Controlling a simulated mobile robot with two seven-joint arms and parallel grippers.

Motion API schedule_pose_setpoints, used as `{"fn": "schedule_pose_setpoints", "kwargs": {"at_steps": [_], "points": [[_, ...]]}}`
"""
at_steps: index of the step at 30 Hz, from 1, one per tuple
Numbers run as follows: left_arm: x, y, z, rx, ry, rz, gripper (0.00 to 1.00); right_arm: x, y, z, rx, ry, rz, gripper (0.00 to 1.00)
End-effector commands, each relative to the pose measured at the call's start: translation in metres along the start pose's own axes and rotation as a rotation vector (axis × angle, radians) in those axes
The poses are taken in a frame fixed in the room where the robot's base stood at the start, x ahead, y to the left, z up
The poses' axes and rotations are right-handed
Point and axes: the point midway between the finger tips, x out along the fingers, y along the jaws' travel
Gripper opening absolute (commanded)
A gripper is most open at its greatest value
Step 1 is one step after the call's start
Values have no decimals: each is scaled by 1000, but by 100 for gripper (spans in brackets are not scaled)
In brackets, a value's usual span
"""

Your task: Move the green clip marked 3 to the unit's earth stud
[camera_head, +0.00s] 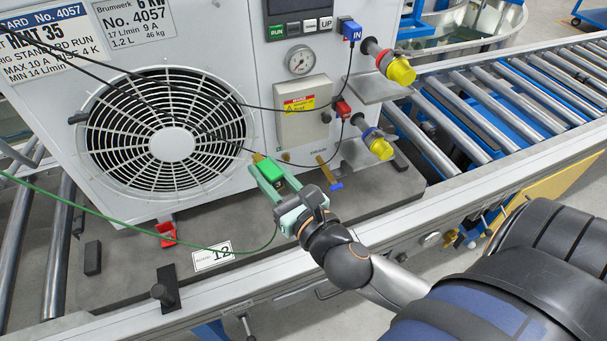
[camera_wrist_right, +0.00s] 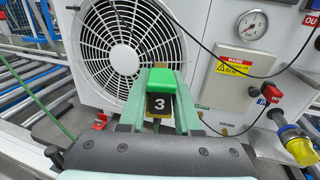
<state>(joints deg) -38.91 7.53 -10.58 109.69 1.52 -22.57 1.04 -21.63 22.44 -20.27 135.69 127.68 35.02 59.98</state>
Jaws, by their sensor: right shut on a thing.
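My right gripper (camera_head: 272,182) is shut on the green clip marked 3 (camera_head: 270,166) and holds it close to the lower front of the grey unit (camera_head: 225,50), right of the fan. In the right wrist view the clip (camera_wrist_right: 160,92) sits between the fingers, its black "3" label facing the camera. A green cable (camera_head: 120,226) trails from the clip to the left. A small brass fitting (camera_head: 285,156), possibly the earth stud, shows just right of the clip. Whether the clip touches any stud cannot be told; its front end is hidden in the wrist view. My left gripper is not in view.
A brass drain valve with a blue handle (camera_head: 335,186) is right of the gripper. Yellow-capped ports (camera_head: 400,71), a blue IN plug (camera_head: 351,31) and a red plug (camera_head: 343,108) are further right. A red piece (camera_head: 166,234) lies on the dark base. Black cables cross the fan.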

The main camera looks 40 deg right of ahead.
Motion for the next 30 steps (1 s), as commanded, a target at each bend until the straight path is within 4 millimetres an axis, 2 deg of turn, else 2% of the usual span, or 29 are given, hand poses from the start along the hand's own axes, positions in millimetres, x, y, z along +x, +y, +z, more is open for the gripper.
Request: {"fn": "schedule_pose_setpoints", "kwargs": {"at_steps": [7, 11, 16, 23, 25, 27, 30], "points": [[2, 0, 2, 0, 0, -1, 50, 3, -3, -4, -19, -1, -9, 0], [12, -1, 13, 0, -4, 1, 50, 19, -22, -26, -147, 3, -63, 0], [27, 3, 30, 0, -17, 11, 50, 46, -59, -72, -527, 40, -142, 0], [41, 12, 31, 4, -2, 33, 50, 67, -92, -126, -1016, 103, -175, 0], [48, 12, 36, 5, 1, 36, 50, 74, -104, -152, -1185, 129, -179, 0], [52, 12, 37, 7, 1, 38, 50, 79, -112, -170, -1308, 147, -180, 0], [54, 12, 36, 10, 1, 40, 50, 82, -119, -183, -1396, 157, -186, 0]]}}
